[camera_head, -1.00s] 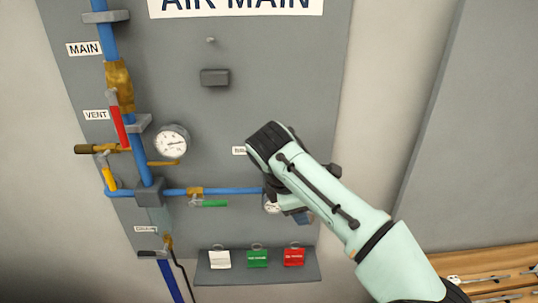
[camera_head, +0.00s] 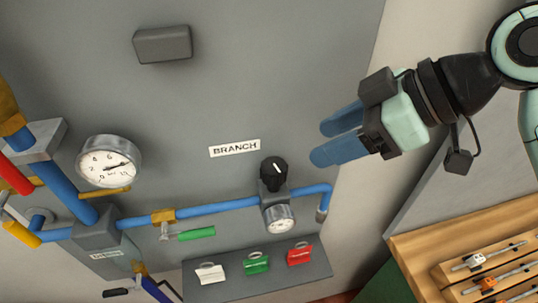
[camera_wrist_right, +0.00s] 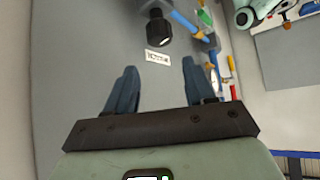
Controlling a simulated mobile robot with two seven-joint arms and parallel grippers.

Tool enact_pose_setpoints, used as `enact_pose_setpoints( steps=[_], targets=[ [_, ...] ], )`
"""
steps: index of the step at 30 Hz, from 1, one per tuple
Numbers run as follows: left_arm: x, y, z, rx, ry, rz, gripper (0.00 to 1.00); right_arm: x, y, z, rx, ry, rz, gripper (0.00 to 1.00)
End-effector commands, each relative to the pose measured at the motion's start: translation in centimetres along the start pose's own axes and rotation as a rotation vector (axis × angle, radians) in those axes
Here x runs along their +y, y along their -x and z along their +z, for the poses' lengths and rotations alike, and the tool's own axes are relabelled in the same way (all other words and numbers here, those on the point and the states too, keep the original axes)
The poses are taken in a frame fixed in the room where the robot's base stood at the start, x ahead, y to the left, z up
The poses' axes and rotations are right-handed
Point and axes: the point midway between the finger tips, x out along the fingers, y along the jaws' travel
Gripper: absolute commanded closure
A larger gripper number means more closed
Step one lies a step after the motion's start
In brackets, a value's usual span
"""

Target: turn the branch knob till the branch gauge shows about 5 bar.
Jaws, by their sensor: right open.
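The branch knob (camera_head: 273,172) is black and round with a white mark on its face. It sits on the blue branch pipe below the BRANCH label (camera_head: 234,149). The small branch gauge (camera_head: 279,218) hangs just under the knob; its needle is too small to read. My right gripper (camera_head: 330,136) is open and empty, to the right of the knob and above it in the head view, apart from it. In the right wrist view the two blue fingers (camera_wrist_right: 157,82) are spread, and the knob (camera_wrist_right: 159,28) shows beyond them near the top. My left gripper is not in view.
A larger gauge (camera_head: 109,161) is at left beside the blue main pipe. A green valve handle (camera_head: 196,235) hangs on the branch pipe. White, green and red tags sit on a grey shelf (camera_head: 318,270) below. A wooden tool rack (camera_head: 415,242) is at lower right.

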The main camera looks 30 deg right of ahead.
Motion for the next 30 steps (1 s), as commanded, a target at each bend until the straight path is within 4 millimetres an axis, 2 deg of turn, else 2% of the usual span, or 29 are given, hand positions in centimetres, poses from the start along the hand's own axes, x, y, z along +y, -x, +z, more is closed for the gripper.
enact_pose_setpoints(
  steps=[9, 15, 21, 30],
  targets=[
    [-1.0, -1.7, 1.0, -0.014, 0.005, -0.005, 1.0, 0.0, -6.9, 0.3, -0.007, 0.0, -0.003, 0.46],
    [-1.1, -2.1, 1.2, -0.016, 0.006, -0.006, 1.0, 0.0, -10.2, 0.2, -0.006, 0.001, -0.002, 0.46],
    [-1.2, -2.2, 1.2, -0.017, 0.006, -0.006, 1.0, 0.1, -11.7, 0.1, -0.003, 0.001, 0.0, 0.46],
    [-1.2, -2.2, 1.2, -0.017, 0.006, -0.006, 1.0, 0.1, -11.9, 0.1, -0.003, 0.001, 0.001, 0.46]
  ],
)
